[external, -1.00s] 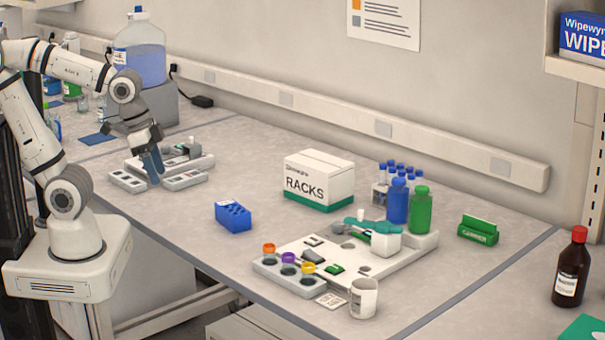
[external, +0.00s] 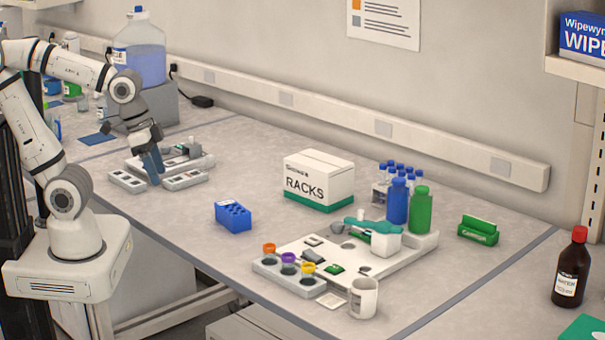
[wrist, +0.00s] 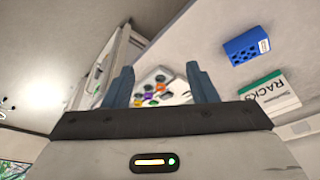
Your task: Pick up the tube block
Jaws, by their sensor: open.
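The tube block is a blue block with round holes in its top (external: 233,216). It rests on the bench left of the RACKS box, and it also shows at the upper right of the wrist view (wrist: 247,46). My gripper (external: 152,166) is well to the left of the block, above the small grey and white tray station. In the wrist view my gripper (wrist: 162,88) has its two blue-grey fingers apart, with nothing held between them.
The white and green RACKS box (external: 319,181) stands right of the block. A white tray (external: 405,262) with coloured caps and a cup (external: 363,298) lie to the front right. Blue and green bottles (external: 420,210) stand behind. The bench around the block is clear.

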